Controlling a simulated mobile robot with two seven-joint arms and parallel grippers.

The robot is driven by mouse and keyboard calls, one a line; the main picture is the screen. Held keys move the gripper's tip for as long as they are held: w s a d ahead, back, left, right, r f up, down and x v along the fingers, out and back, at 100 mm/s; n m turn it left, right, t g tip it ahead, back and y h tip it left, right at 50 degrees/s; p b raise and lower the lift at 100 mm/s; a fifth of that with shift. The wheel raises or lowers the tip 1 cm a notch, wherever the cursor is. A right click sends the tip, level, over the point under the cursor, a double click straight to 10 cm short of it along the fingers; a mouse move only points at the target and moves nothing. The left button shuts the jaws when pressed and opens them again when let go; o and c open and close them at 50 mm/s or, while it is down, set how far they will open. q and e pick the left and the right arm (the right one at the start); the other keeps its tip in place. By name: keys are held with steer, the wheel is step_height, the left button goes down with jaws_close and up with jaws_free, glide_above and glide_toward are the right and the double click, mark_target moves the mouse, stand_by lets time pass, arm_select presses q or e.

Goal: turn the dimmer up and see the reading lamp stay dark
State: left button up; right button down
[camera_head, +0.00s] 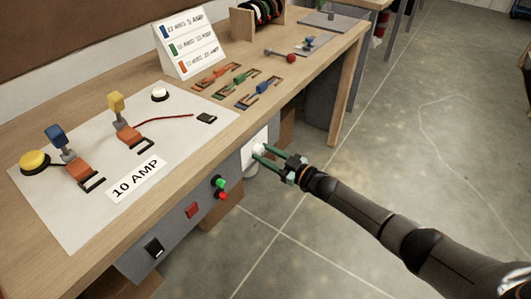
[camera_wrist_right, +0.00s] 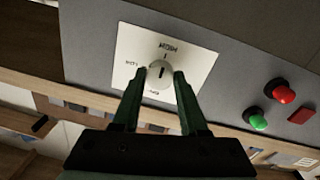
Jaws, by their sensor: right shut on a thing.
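The dimmer is a white round knob (camera_wrist_right: 159,73) on a square white plate (camera_wrist_right: 190,52) with small lettering around it. A dark mark on the knob points toward the lettering at the top of the wrist view. In the head view the knob (camera_head: 259,149) shows on the front panel below the worktop. My right gripper (camera_head: 262,154) reaches it from the right. Its two green fingers (camera_wrist_right: 162,76) are shut on the knob, one on each side. I cannot pick out a reading lamp in either view. My left gripper is not in view.
Green and red buttons (camera_wrist_right: 271,105) sit beside the plate on the grey panel. The worktop (camera_head: 225,120) above carries a white board (camera_head: 60,220) marked "10 AMP", several coloured fuse-like parts and a sign (camera_head: 190,45). Open concrete floor (camera_head: 420,110) lies to the right.

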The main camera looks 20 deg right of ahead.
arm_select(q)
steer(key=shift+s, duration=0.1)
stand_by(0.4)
arm_select(e)
steer(key=shift+c, duration=2.2)
jaws_free()
steer(key=shift+s+d, duration=0.3)
steer(key=shift+s, duration=0.1)
arm_select(q)
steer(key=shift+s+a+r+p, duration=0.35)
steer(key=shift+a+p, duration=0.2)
steer(key=shift+p, duration=0.3)
arm_select(e)
steer(key=v, duration=1.1)
steer(key=shift+s, duration=0.25)
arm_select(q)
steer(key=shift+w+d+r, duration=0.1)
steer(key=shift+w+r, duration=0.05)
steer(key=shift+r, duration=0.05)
arm_select(e)
steer(key=shift+d, duration=0.1)
